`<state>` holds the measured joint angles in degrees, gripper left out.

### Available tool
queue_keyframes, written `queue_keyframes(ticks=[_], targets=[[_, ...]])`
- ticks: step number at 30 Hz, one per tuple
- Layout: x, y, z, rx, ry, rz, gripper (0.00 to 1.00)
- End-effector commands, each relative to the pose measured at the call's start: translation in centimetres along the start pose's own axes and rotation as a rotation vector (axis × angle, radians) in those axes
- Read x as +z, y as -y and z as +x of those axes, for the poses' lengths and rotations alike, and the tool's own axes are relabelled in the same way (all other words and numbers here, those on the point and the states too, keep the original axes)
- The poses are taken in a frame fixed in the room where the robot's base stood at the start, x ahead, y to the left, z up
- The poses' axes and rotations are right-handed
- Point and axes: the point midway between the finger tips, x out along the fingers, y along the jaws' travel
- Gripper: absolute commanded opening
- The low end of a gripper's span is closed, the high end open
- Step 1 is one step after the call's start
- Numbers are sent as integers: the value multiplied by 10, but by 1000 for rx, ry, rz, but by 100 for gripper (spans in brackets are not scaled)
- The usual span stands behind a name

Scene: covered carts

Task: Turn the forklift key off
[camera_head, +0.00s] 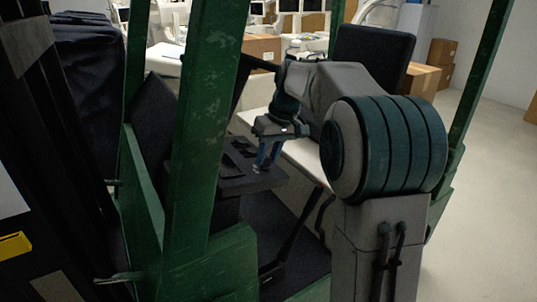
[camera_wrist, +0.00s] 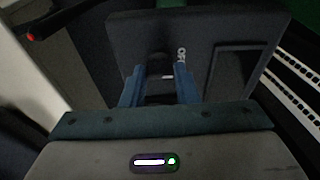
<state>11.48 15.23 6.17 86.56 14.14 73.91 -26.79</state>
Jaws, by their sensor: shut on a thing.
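The forklift key (camera_wrist: 158,63) is a small dark piece on the dark console panel (camera_wrist: 128,30). It lies between the blue fingertips of my gripper (camera_wrist: 160,84) in the wrist view. My gripper is shut on it. White lettering and a short white mark show on the panel by the fingertips; I cannot read the key's position. In the head view my gripper (camera_head: 265,165) points down at the right end of the console (camera_head: 235,186), and its fingers hide the key there.
Green forklift posts (camera_head: 190,130) stand left of the console. A black seat back (camera_head: 372,58) and a pale seat-side panel (camera_head: 305,160) are beyond and right. A red-tipped lever (camera_wrist: 32,36) shows at upper left in the wrist view. Cardboard boxes (camera_head: 424,80) stand behind.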

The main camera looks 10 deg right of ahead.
Motion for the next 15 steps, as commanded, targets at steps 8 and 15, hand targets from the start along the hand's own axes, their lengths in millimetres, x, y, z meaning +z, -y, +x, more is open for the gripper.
queue_keyframes(ticks=[8, 15], targets=[[-2, 0, -2, 2, -7, -2, 33], [-1, 0, -1, 1, -3, -1, 49]])
